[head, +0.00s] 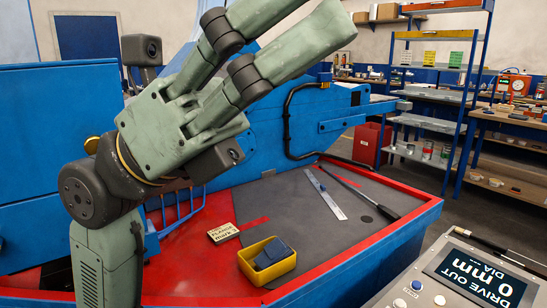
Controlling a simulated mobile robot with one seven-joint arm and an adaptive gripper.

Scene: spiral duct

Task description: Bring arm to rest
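My gripper (292,27) is large and pale green with dark joints. It is raised at the upper left of the head view and points up and to the right. Its two long fingers are apart with a gap between them, and nothing shows between them. The tip of the upper finger is cut off by the top edge. My arm (105,190) rises from the bottom left with a dark wrist joint. The gripper is in front of the blue machine (265,115) and hides part of it.
Below is a red-edged bench with a grey mat (315,235). It bears a yellow bin (262,272) holding a dark blue item, a labelled block (223,233), a steel ruler (328,197) and a black-handled tool (388,212). A display panel (475,280) stands at bottom right; shelves (435,95) stand behind.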

